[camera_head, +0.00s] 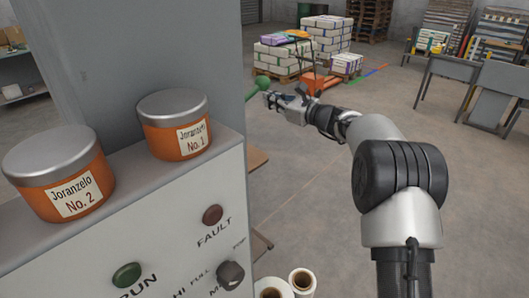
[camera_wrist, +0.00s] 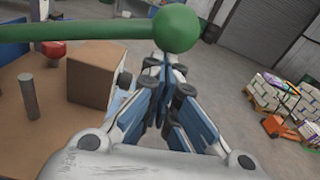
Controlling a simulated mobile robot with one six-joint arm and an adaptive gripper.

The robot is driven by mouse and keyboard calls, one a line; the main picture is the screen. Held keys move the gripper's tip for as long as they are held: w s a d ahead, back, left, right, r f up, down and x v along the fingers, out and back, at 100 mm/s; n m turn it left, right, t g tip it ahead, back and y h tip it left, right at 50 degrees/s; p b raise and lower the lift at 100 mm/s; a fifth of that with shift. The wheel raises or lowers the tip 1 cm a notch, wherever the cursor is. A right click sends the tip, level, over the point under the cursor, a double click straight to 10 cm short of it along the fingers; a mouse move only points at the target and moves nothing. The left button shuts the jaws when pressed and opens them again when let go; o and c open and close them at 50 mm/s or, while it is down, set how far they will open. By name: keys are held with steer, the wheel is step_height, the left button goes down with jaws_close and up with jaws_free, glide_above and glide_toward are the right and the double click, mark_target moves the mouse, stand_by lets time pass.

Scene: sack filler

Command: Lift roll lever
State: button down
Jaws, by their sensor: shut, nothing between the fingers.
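The roll lever is a green bar with a ball knob. In the wrist view its knob (camera_wrist: 176,29) shows at the top centre, just beyond my fingertips, and its bar (camera_wrist: 90,31) runs off to the left. In the head view the green knob (camera_head: 262,81) shows beside the grey machine's right edge. My gripper (camera_head: 270,99) is at the knob's right, seen small in the head view. In the wrist view my gripper (camera_wrist: 163,66) is shut and empty, its fingertips close below the knob. I cannot tell whether they touch it.
Two orange tins, No. 1 (camera_head: 176,128) and No. 2 (camera_head: 60,178), stand on the machine's ledge. The grey panel (camera_head: 150,235) has several controls. A cardboard box (camera_wrist: 95,74) sits on a brown table at left in the wrist view. Stacked sacks (camera_head: 290,55) stand further back.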

steer(key=shift+a+r, duration=0.15)
steer(key=shift+r, duration=0.45)
steer(key=s+d+f+b, duration=0.1)
steer(key=s+d+f, duration=0.3)
steer(key=d, duration=0.5)
steer(key=shift+s+f, duration=0.3)
steer(key=shift+s, duration=1.05)
steer(key=shift+d, duration=0.1)
